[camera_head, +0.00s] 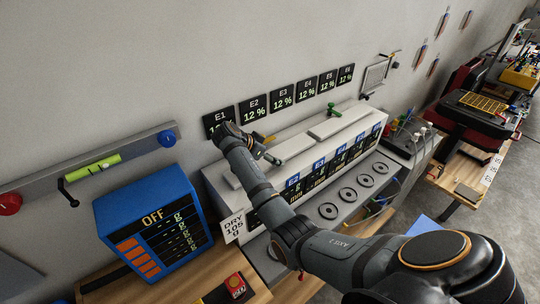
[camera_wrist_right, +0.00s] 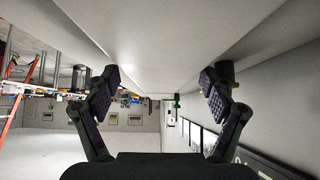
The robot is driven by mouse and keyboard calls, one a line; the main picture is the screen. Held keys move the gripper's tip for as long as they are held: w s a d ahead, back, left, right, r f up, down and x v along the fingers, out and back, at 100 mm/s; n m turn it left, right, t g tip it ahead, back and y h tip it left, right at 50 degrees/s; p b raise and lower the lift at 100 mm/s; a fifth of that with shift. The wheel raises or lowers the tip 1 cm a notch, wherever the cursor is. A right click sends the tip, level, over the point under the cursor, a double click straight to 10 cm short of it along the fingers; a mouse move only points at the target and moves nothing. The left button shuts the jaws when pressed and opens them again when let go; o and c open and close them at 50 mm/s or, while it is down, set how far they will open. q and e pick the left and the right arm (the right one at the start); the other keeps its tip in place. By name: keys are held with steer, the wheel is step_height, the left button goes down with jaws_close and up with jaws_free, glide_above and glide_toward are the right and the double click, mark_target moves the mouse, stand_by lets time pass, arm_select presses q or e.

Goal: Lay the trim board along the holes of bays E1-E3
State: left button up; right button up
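The white bay unit (camera_head: 290,146) stands against the wall, with labelled, lit displays along its front. A pale flat board with a green knob (camera_head: 338,122) lies on its top toward the right. Another pale strip (camera_head: 236,181) shows at the left end of the top, partly hidden by my right arm; I cannot tell which is the trim board. The bay holes cannot be made out. My left gripper is out of view.
Wall signs E1 to E6 (camera_head: 282,96) hang close behind the unit. A blue box marked OFF (camera_head: 152,225) stands left, below a wall rail (camera_head: 120,160). Several dark rings (camera_head: 347,194) lie along the unit's front ledge. A dark device (camera_head: 408,138) stands right.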

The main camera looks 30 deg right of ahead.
steer(key=shift+a+r, duration=0.1)
steer(key=shift+a, duration=0.1)
steer(key=shift+r, duration=0.35)
steer(key=shift+a+r, duration=0.2)
steer(key=shift+a, duration=0.1)
steer(key=b+v, duration=0.3)
steer(key=v, duration=0.7)
steer(key=shift+a+r+b, duration=0.2)
steer(key=shift+r+b, duration=0.05)
steer(key=shift+b, duration=0.1)
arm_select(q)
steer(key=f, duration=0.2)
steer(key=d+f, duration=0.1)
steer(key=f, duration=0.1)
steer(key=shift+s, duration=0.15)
arm_select(e)
steer(key=shift+s+a+r, duration=0.1)
steer(key=shift+s+r, duration=0.05)
steer(key=shift+r, duration=0.15)
steer(key=shift+f, duration=0.1)
